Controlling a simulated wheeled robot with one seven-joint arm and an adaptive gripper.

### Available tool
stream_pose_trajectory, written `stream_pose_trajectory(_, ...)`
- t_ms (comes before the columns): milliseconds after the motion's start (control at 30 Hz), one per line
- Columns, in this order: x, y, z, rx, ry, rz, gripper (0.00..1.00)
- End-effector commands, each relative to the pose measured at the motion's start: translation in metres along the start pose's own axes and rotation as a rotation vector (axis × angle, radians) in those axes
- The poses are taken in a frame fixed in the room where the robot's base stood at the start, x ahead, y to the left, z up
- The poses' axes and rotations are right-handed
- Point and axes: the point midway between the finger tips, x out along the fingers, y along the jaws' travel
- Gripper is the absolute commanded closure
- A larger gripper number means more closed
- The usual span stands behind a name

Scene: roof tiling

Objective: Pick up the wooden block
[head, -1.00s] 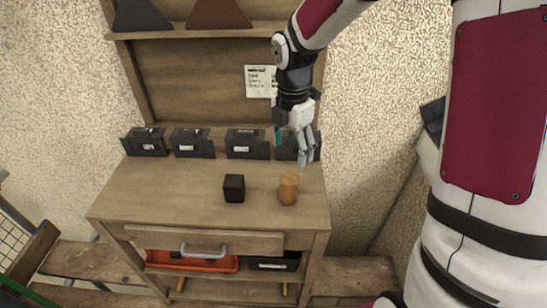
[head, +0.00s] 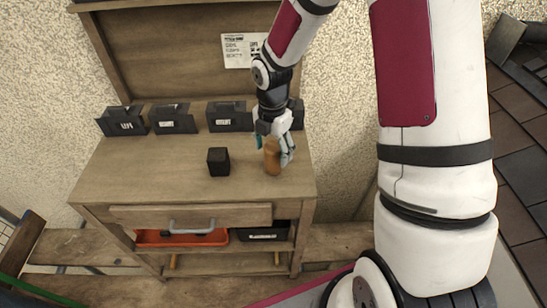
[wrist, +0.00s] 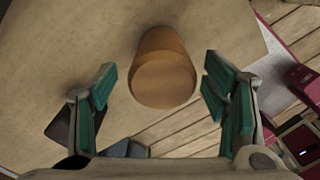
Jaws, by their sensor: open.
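The wooden block (head: 272,158) is an orange-brown cylinder standing upright on the right part of the workbench top (head: 150,165). My gripper (head: 275,150) is right over and around it in the head view, partly covering it. In the wrist view the wooden block (wrist: 163,72) shows between and a little beyond the two green-padded fingers of my gripper (wrist: 158,90). The fingers are open, with a gap on each side of the block. I cannot see either pad touching it.
A black cube (head: 218,161) stands on the bench left of the wooden block. Several black labelled bins (head: 174,119) line the bench's back edge. A drawer with a grey handle (head: 198,226) is below, above an orange tray (head: 180,238). The bench's front left is clear.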

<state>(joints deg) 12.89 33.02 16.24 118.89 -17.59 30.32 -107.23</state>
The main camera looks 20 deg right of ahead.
Motion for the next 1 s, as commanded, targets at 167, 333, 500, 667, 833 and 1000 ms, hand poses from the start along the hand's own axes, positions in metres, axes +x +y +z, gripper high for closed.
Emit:
stream_pose_trajectory(167,0.025,-0.002,0.000,-0.002,0.002,-0.001,0.32)
stream_pose_trajectory(333,0.032,-0.002,0.001,0.000,0.000,0.001,0.32)
stream_pose_trajectory(500,0.032,-0.002,0.001,0.000,0.000,0.001,0.32)
stream_pose_trajectory(667,0.032,-0.002,0.001,0.000,0.000,0.001,0.68)
stream_pose_trajectory(833,0.032,-0.002,0.001,0.000,0.000,0.002,0.88)
stream_pose_trajectory(1000,0.032,-0.002,0.001,0.000,0.000,0.002,0.88)
